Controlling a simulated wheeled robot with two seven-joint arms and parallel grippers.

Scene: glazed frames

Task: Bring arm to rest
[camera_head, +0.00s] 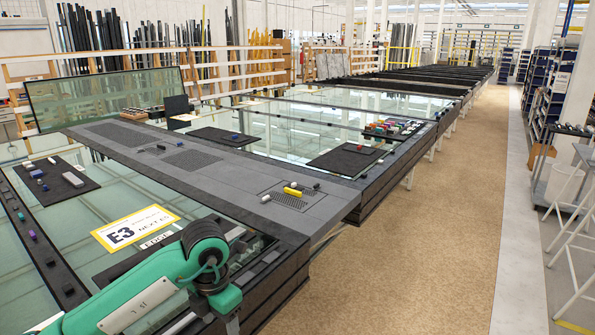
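My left arm (165,285), green with a dark joint, reaches in from the bottom left over the near glass table. My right arm and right gripper do not show. A white card marked E3 (135,228) with a yellow border lies flat on the glass behind my arm. A dark mat (57,183) with small blocks lies farther left.
A grey walkway-like panel (215,170) crosses the tables, bearing a yellow cylinder (292,192) and small white pieces. A dark mat (347,159) lies on the glass beyond. The tan floor aisle (440,200) on the right is clear. A metal stand (572,220) is at the far right.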

